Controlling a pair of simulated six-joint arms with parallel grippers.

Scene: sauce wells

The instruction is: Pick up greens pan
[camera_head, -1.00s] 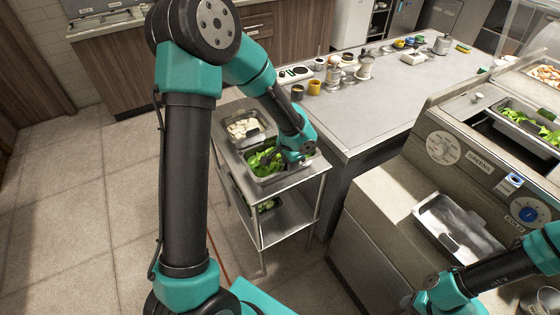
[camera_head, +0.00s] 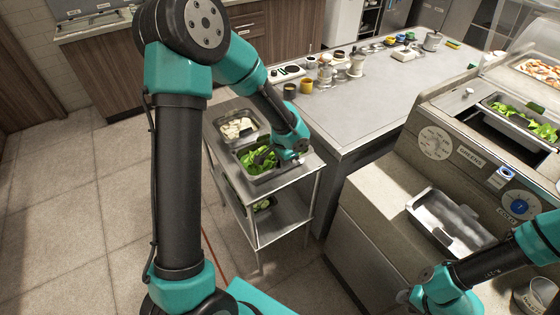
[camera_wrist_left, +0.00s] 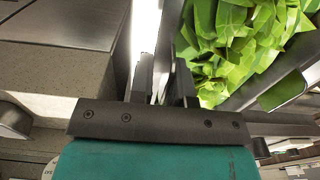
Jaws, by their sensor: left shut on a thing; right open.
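The greens pan is a steel pan (camera_head: 264,179) of green leaves (camera_head: 250,160). It sits at the near end of the cart's top. My left gripper (camera_head: 278,157) reaches down to the pan's right side. In the left wrist view its two dark fingers (camera_wrist_left: 163,82) are shut on the pan's thin metal wall (camera_wrist_left: 171,25), with leaves (camera_wrist_left: 235,40) to the right. Whether the pan is clear of the cart cannot be told. My right gripper (camera_head: 408,298) is open and empty at the lower right, beside the counter unit; its fingers are small in view.
A pan of white pieces (camera_head: 237,128) stands behind the greens on the steel cart (camera_head: 285,183). An empty steel pan (camera_head: 450,222) lies on the counter at right. A grey table (camera_head: 375,105) with mugs and jars stands behind. Another greens pan (camera_head: 520,119) sits in the unit.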

